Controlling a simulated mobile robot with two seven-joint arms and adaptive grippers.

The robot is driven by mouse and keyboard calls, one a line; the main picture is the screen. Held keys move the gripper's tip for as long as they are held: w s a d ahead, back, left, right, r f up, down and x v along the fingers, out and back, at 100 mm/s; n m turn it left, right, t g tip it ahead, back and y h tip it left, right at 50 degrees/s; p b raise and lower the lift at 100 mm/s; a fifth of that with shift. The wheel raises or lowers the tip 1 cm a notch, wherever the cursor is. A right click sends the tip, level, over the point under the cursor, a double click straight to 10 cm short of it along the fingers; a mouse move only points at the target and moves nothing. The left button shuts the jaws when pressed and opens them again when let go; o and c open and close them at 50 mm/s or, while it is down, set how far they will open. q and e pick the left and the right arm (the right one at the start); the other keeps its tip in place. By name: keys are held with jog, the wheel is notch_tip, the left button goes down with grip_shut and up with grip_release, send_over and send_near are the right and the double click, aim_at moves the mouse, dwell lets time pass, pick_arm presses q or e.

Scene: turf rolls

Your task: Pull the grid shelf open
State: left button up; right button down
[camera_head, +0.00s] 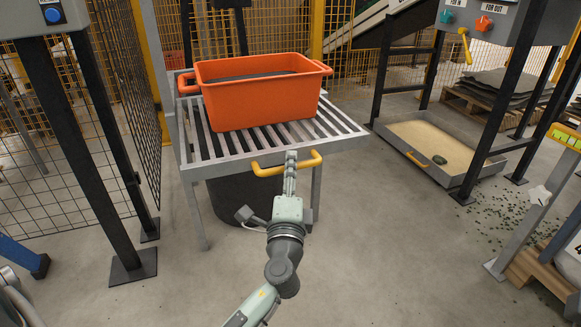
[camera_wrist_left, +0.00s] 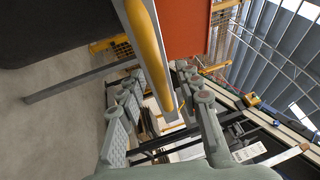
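The grid shelf (camera_head: 235,145) is a light metal frame of parallel slats with a yellow handle (camera_head: 268,169) on its front edge. An orange tub (camera_head: 255,107) stands on it, and a dark round bin (camera_head: 240,197) is under it. My left gripper (camera_head: 290,160) is at the right part of the handle. In the left wrist view the yellow handle (camera_wrist_left: 150,45) runs between the fingers of my left gripper (camera_wrist_left: 162,85), with narrow gaps at its sides, so the gripper looks open around it. My right gripper is not in view.
A low tray of sand-coloured material (camera_head: 425,140) with its own yellow handle is at the right under a control stand. Dark posts (camera_head: 125,230) stand at the left, with mesh fencing behind. The floor in front of the shelf is clear apart from my arm.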

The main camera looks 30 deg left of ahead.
pick_arm(q)
jog(key=v, duration=1.1)
jog(key=shift+f, duration=0.1)
